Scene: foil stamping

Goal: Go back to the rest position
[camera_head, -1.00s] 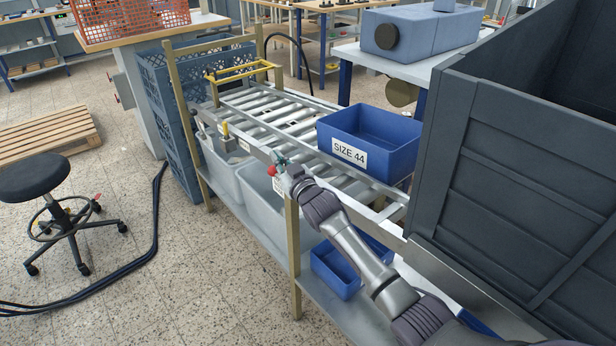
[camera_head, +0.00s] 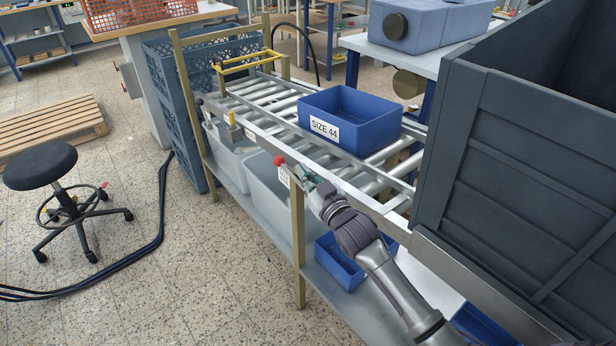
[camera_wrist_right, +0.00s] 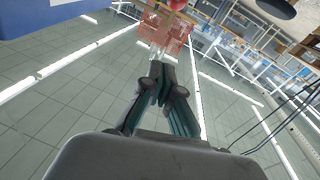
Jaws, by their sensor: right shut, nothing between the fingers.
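My right gripper (camera_head: 308,178) is at the front rail of the roller conveyor, just right of a red ball-shaped knob (camera_head: 279,160). In the right wrist view the gripper (camera_wrist_right: 158,68) has its fingers together with nothing between them. The red knob also shows at the top edge of that view (camera_wrist_right: 177,4), beyond the fingertips. My right arm reaches up from the lower right of the head view. My left gripper is not in view.
A blue bin labelled SIZE 44 (camera_head: 349,121) sits on the conveyor rollers (camera_head: 290,108). A large dark grey crate (camera_head: 520,170) stands close on the right. Below are pale bins and a blue bin (camera_head: 341,262).

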